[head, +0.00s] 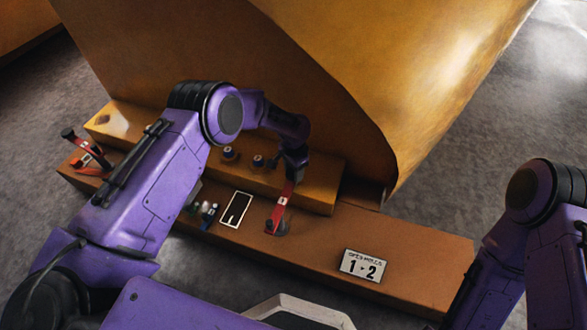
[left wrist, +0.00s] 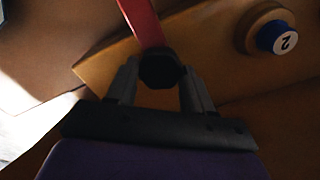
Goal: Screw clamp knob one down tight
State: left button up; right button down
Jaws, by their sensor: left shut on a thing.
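My left gripper (head: 293,167) reaches over the ochre block from the left, at the upper end of a red clamp arm (head: 283,203). In the left wrist view my left gripper (left wrist: 158,85) is shut on a black clamp knob (left wrist: 160,68) at the end of the red clamp arm (left wrist: 142,20). In the head view the gripper hides this knob. A small pale mark on the arm is too small to read. The arm's dark lower end (head: 275,227) is at the brown bench. My right gripper is out of view.
A blue-capped post marked 2 (left wrist: 275,37) stands beside the gripper. Another red clamp (head: 88,152) is at the bench's left end. A 1-2 plate (head: 363,266) and a white-framed panel (head: 236,209) lie on the bench (head: 420,262). A large ochre casting (head: 300,70) rises behind.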

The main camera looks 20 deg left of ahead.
aim_at(293, 172)
pick_arm(q)
jog(key=shift+r+m, duration=0.1)
jog(key=shift+m, duration=1.1)
jog(key=shift+w, duration=0.1)
jog(key=o, duration=1)
jog(key=shift+o, duration=0.2)
notch_tip(293, 172, up, 11)
jog(key=p, duration=0.3)
jog(key=shift+f, duration=0.2)
